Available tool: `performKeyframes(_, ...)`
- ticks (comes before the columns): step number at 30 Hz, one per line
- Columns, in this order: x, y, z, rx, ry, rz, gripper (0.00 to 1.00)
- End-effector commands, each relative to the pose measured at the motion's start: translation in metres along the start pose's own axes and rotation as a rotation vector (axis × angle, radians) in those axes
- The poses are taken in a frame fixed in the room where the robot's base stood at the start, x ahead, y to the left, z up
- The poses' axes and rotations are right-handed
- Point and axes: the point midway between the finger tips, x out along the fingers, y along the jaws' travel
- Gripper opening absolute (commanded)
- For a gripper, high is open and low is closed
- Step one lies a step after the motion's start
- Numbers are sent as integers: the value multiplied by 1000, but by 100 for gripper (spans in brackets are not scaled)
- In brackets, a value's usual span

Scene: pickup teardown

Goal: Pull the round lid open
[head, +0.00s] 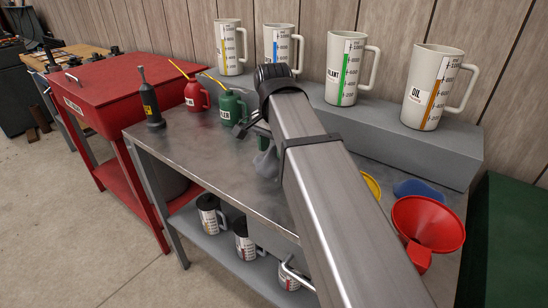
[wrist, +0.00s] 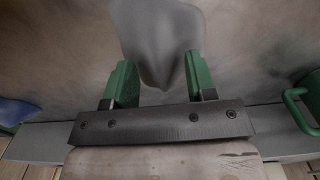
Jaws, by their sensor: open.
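My gripper (head: 258,134) is over the grey metal bench, mostly hidden behind my own arm in the head view. In the wrist view its two green fingers (wrist: 160,68) are apart. A smooth grey object (wrist: 160,35) lies beyond and between the fingertips, with a gap on each side. It also shows in the head view (head: 267,163), partly behind my arm. I cannot tell what it is or whether the fingers touch it. I cannot pick out a round lid for certain in either view.
The bench (head: 190,150) holds a dark pump can (head: 150,105), a red can (head: 196,96), a green can (head: 231,108) and a red funnel (head: 428,222). Large measuring jugs (head: 345,68) stand on the raised back shelf. A red cabinet (head: 105,90) is at left.

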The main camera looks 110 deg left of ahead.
Motion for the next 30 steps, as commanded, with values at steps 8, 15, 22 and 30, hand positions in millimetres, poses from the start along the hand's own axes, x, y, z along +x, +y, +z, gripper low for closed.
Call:
performKeyframes(8,13,0,0,0,0,0,51)
performKeyframes(15,13,0,0,0,0,0,0)
performKeyframes(22,13,0,0,0,0,0,0)
performKeyframes(30,2,-1,-1,0,1,-1,0)
